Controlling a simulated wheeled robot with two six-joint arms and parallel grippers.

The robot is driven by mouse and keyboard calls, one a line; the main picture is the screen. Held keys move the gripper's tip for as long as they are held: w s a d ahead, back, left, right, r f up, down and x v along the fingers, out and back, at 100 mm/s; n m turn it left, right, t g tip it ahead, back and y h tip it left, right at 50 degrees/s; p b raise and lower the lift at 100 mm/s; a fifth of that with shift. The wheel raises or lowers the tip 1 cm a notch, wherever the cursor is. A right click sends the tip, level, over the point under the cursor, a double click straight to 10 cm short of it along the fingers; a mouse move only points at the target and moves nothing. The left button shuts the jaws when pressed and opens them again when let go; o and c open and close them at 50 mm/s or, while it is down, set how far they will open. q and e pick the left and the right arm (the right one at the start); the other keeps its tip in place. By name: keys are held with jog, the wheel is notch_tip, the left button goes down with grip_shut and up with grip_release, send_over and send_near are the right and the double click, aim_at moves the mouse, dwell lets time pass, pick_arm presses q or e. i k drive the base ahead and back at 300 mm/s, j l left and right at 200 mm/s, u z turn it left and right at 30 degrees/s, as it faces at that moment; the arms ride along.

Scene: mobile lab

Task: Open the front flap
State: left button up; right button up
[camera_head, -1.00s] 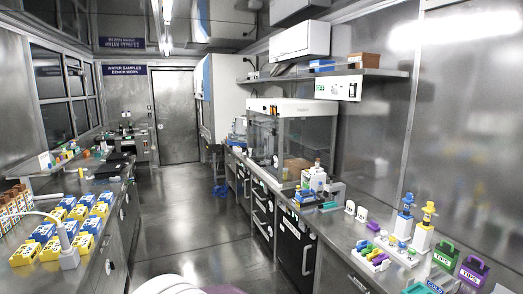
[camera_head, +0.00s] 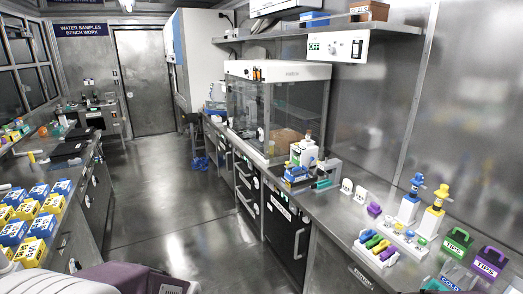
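A clear-walled cabinet (camera_head: 278,112) with a white top (camera_head: 277,70) stands on the right-hand bench, against the wall. It is the thing here most like one with a front flap. Its clear front pane (camera_head: 241,108) faces the aisle and looks down, though reflections make its exact position hard to tell. A brown box shows inside, behind the clear wall. Neither of my grippers is in view. Only white and mauve parts of my own body show at the bottom left.
The aisle floor (camera_head: 180,205) is clear. Along the right bench stand a small instrument (camera_head: 305,152), a rack of coloured tubes (camera_head: 376,247), pipettes on stands (camera_head: 432,212) and green and purple TIPS boxes (camera_head: 489,262). Blue and yellow boxes (camera_head: 38,222) cover the left bench.

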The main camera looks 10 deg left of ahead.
aim_at(234, 119)
jog(key=i+j+u, duration=0.35)
jog(key=i, duration=0.5)
jog(key=i+u, duration=0.35)
jog(key=i, duration=0.45)
jog(key=i+z, duration=0.1)
jog(key=i, duration=0.65)
jog(key=i+j, duration=0.15)
jog(key=i, duration=0.65)
jog(key=i+j+z, duration=0.15)
jog(key=i, duration=0.6)
